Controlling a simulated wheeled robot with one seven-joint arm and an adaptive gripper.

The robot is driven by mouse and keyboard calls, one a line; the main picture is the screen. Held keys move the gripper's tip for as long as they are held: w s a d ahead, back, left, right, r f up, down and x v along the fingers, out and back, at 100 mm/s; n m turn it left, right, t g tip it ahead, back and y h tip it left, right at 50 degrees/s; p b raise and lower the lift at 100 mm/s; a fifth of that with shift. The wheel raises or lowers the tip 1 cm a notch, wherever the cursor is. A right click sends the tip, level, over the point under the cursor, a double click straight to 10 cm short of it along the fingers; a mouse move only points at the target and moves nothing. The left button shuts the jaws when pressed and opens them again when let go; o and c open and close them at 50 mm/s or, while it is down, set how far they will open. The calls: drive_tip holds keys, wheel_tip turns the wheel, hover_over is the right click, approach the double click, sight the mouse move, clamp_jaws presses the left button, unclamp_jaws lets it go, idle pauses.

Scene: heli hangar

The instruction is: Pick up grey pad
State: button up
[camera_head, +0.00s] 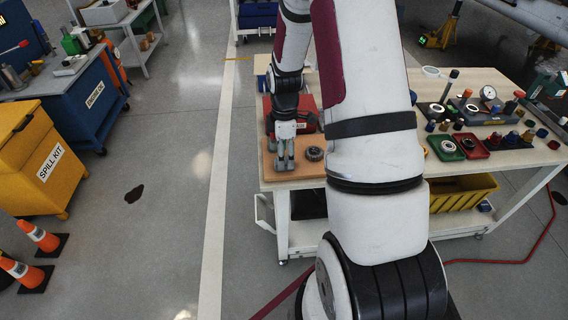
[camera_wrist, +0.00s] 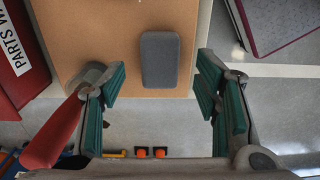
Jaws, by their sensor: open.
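The grey pad (camera_wrist: 166,59) is a small dark grey block with rounded corners. In the wrist view it lies flat on a tan board (camera_wrist: 110,28), near the board's edge. My gripper (camera_head: 285,168) is over the same tan board (camera_head: 315,170) at the left end of the workbench in the head view. Its teal-lined fingers are open, one to each side of the pad in the wrist view, with clear gaps and nothing held. I cannot tell how high they are above the board. I cannot make out the pad in the head view.
A dark round part (camera_head: 315,154) sits on the board right of my gripper. A red box (camera_head: 306,118) stands behind it. The bench's right side (camera_head: 455,85) holds gauges, small trays and several loose parts. Open floor (camera_head: 150,230) lies left of the bench.

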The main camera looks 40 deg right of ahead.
wheel_tip(320, 180, down, 2)
drive_tip(key=shift+f, duration=0.15)
drive_tip(key=c, duration=1)
drive_tip(key=shift+r, duration=0.45)
drive_tip(key=r, duration=0.3)
drive_tip(key=shift+s, duration=0.2)
drive_tip(key=s, duration=1)
drive_tip(key=s+a+r+p, duration=0.1)
drive_tip(key=s, duration=0.4)
drive_tip(key=shift+s+r, duration=0.1)
drive_tip(key=shift+s, duration=0.15)
